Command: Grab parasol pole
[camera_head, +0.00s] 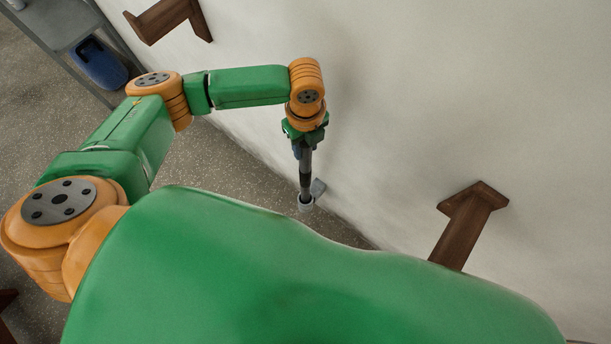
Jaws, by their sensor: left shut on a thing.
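My left arm comes in from the left and reaches toward the pale wall, with its gripper (303,151) pointing down. The gripper is shut on a thin dark pole, which I take to be the parasol pole (305,182). The pole hangs or stands below the fingers, roughly upright, with a light grey end (306,203) and a small grey piece (318,187) beside it. I cannot tell whether its lower end touches the floor. The fingers hide the upper part of the pole. My right gripper is not in view.
The pale wall (430,120) stands close behind the gripper. Dark wooden brackets show on it at the top left (165,17) and right (462,228). A grey shelf (55,22) with a blue object (98,63) is at the far left. Speckled floor (215,165) is bare near the pole.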

